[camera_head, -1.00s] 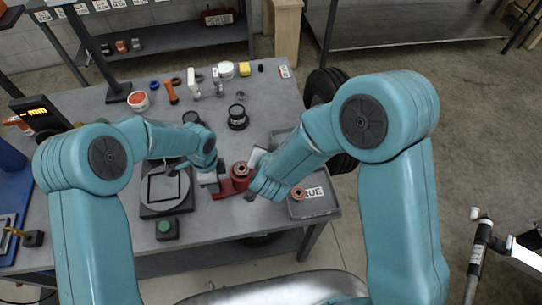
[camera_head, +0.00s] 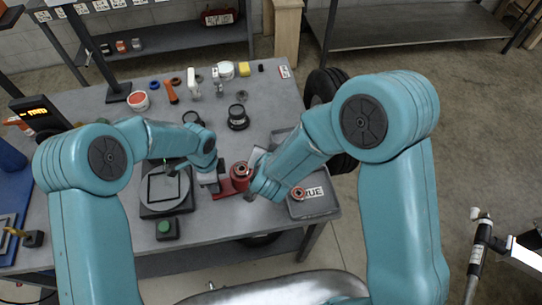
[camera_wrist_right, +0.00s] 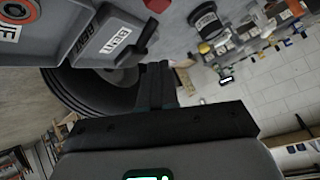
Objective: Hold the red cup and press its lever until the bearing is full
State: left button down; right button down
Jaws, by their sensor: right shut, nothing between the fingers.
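I cannot make out the lever or a bearing in the cup.
A grey bin (camera_head: 316,207) with a label stands at the table's right edge, with a red ring (camera_head: 298,193) at it. A green button box (camera_head: 166,229) is at the front edge. Black round pots (camera_head: 238,117) and small tools stand behind. The table's right rear is fairly clear.

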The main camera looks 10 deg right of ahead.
jog(key=shift+f, duration=0.1)
dwell(0.4)
jog(key=shift+d+f, duration=0.15)
jog(key=shift+f, duration=0.15)
jog(key=shift+d+f, duration=0.2)
jog(key=shift+f, duration=0.35)
jog(key=shift+d+f, duration=0.15)
jog(key=shift+f, duration=0.4)
dwell(1.4)
jog(key=shift+r, duration=0.1)
jog(key=shift+a+r, duration=0.25)
jog(key=shift+r, duration=0.45)
jog(key=shift+a+r, duration=0.2)
jog(key=shift+r, duration=0.5)
jog(key=shift+s+a+r, duration=0.1)
jog(key=shift+a+r, duration=0.15)
jog(key=shift+r, duration=0.55)
jog(key=shift+w+a+r, duration=0.1)
jog(key=shift+a+r, duration=0.15)
jog(key=shift+r, duration=0.55)
jog(key=shift+s+a+r, duration=0.1)
jog(key=shift+a+r, duration=0.15)
jog(key=shift+r, duration=0.55)
dwell(0.4)
